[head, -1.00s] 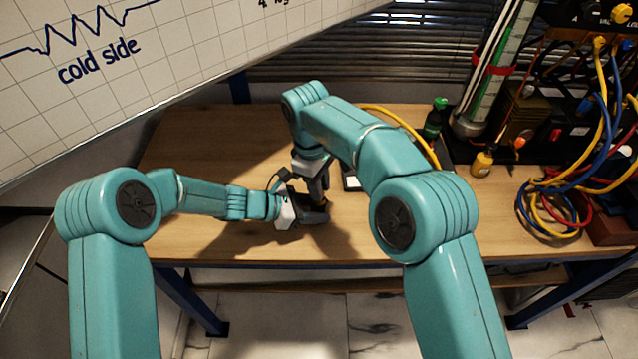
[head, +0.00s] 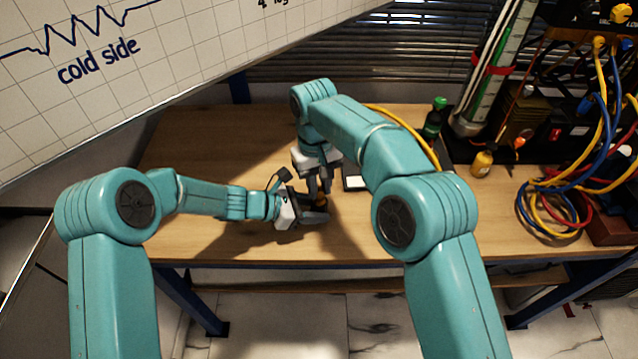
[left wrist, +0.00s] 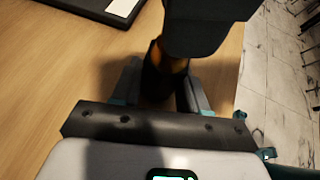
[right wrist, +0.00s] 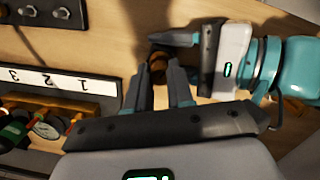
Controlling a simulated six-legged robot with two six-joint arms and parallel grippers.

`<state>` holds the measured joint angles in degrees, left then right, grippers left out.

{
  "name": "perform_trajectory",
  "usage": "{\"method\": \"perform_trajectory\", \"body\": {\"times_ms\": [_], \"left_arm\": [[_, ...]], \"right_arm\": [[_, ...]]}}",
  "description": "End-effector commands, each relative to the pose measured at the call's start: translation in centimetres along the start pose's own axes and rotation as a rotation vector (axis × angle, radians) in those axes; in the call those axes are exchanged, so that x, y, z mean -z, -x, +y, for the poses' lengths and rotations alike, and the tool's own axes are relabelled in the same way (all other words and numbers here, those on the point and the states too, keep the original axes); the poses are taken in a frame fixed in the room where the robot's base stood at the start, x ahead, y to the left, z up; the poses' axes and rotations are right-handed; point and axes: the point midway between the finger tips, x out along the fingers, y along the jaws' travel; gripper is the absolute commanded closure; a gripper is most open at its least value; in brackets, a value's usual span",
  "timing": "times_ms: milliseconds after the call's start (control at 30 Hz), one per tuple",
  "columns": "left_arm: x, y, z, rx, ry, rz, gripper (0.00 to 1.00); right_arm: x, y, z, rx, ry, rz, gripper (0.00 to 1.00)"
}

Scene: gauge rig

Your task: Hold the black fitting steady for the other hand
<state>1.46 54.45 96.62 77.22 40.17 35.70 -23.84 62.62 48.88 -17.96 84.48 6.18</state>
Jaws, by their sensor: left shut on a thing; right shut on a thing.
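The black fitting (left wrist: 153,78) sits between the fingers of my left gripper (left wrist: 158,82), which is shut on it low over the bench. A brass-coloured piece (left wrist: 173,62) stands at the fitting's top; it also shows in the right wrist view (right wrist: 158,66). My right gripper (right wrist: 158,74) comes from above with its fingers on either side of the brass-coloured piece, shut on it. In the head view my left gripper (head: 308,211) lies nearly level and my right gripper (head: 318,190) points down just above it. The fingers hide much of the fitting.
A dark tray with a white numbered strip (right wrist: 62,82) lies behind the grippers. A whiteboard (head: 100,75) overhangs the left. The bench's left part is clear.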

Motion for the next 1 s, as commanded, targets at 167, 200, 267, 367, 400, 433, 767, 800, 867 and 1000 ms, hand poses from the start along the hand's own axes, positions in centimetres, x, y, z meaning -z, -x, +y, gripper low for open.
{"method": "perform_trajectory", "body": {"times_ms": [167, 200, 267, 367, 400, 433, 767, 800, 867, 1000], "left_arm": [[0.0, 0.1, 0.4, -0.010, 0.001, 0.002, 0.98], [0.0, 0.1, 0.3, -0.009, 0.001, 0.001, 0.98], [0.0, 0.1, 0.3, -0.008, 0.001, 0.001, 0.98], [0.0, 0.0, 0.2, -0.005, 0.000, 0.001, 0.98], [0.0, 0.0, 0.1, -0.004, 0.000, 0.001, 0.98], [0.0, 0.0, 0.1, -0.004, 0.000, 0.001, 0.98], [0.0, 0.0, 0.0, -0.001, 0.000, 0.000, 0.98], [0.0, 0.0, 0.0, -0.001, 0.000, 0.000, 0.98], [0.0, 0.0, 0.0, -0.001, 0.000, 0.000, 0.98], [0.0, 0.0, 0.0, 0.000, 0.000, 0.000, 0.98]], "right_arm": [[-0.2, -0.2, -0.3, 0.004, 0.006, -0.012, 0.61], [-0.2, -0.1, -0.3, 0.004, 0.006, -0.010, 0.61], [-0.2, -0.1, -0.2, 0.003, 0.005, -0.009, 0.61], [-0.1, -0.1, -0.2, 0.002, 0.005, -0.006, 0.58], [-0.1, -0.1, -0.1, 0.002, 0.005, -0.006, 0.45], [-0.1, -0.1, -0.1, 0.002, 0.005, -0.005, 0.35], [0.0, 0.1, -0.1, 0.001, 0.005, -0.002, 0.31], [0.0, 0.4, -0.1, 0.001, 0.005, -0.002, 0.31], [0.1, 1.0, -0.1, 0.001, 0.004, 0.001, 0.31], [0.1, 3.4, -0.1, 0.001, 0.004, 0.002, 0.31]]}}
